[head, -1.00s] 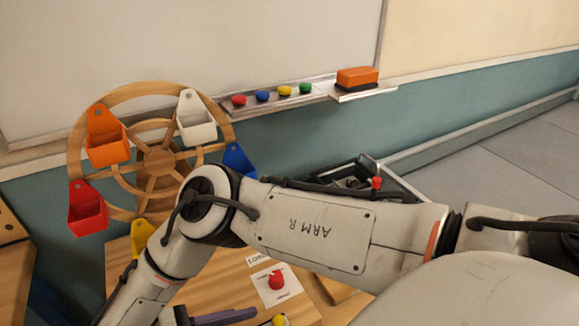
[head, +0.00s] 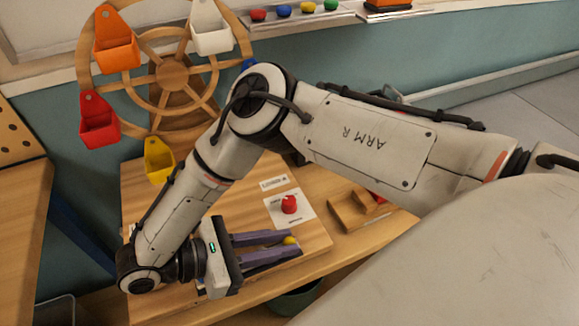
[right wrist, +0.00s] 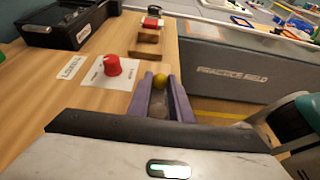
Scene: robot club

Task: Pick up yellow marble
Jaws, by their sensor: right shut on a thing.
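The yellow marble (head: 289,240) is between the fingertips of my right gripper (head: 284,246) in the head view. The right wrist view also shows the yellow marble (right wrist: 159,80) at the far ends of the purple fingers (right wrist: 160,88). My right gripper is shut on the marble, over the front part of the wooden table. I cannot tell whether the marble is clear of the surface. My left gripper is not in view.
A red knob (head: 289,204) on a white card lies just behind the fingers. A wooden wheel with coloured buckets (head: 155,158) stands at the back left. A wooden tray (head: 343,215) is to the right, and a dark case (right wrist: 70,20) shows in the wrist view.

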